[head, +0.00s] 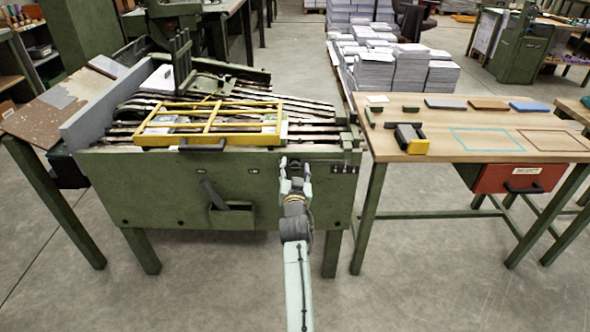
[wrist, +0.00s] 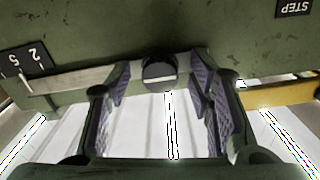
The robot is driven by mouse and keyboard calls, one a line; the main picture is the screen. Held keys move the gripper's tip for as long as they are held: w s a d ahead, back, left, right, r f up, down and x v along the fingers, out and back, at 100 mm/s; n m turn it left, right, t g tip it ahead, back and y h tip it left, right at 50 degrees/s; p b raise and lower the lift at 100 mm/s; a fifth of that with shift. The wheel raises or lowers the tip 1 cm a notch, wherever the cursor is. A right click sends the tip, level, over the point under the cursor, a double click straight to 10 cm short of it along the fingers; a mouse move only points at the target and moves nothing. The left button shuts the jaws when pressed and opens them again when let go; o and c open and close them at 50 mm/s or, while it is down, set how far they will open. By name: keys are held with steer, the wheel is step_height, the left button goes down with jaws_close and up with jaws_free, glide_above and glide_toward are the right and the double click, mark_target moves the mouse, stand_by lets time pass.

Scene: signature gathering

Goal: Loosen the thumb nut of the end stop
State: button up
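A dark round knob (wrist: 159,71) with a pale line across it shows in the wrist view, on a metal strip (wrist: 75,80) along the green machine. It looks like the thumb nut of the end stop, but I cannot read a label on it. My gripper (wrist: 162,95) is open, with one ridged finger pad on each side of the knob and a visible gap to each. I cannot tell whether the fingertips reach its depth. In the head view my gripper (head: 295,170) is at the right part of the machine's front panel (head: 150,190). The knob cannot be made out there.
A dark scale plate (wrist: 24,65) with digits and an upside-down STEP label (wrist: 295,7) are near the knob. A yellow frame guard (head: 208,121) lies over the machine's bed. A wooden table (head: 450,146) with a yellow-black tool (head: 410,139) stands to the right.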

jaws_close()
stand_by(0.4)
steer(key=shift+n, duration=0.4)
steer(key=n, duration=0.3)
steer(key=shift+n, duration=0.4)
steer(key=n, duration=0.9)
steer(key=n+p, duration=0.1)
steer(key=n, duration=0.3)
steer(key=shift+n+p, duration=0.3)
